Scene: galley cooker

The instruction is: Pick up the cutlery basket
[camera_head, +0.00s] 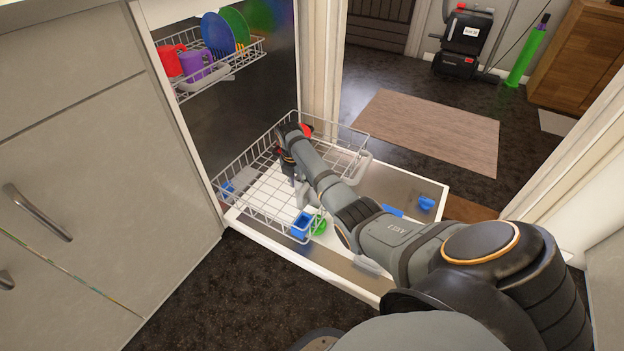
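No cutlery basket can be named with certainty. A small blue open-topped box (301,225) stands in the near corner of the lower wire rack (262,212) and may be it. My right arm reaches in over the rack from the right. My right gripper (300,190) points down inside the rack, above and behind the blue box and apart from it. Its fingers are small and partly hidden by my arm, so I cannot tell their opening. My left gripper is out of view.
A green round item (319,225) is beside the blue box, and a red item (305,130) is at the rack's far end. The upper rack (222,76) holds mugs and plates.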

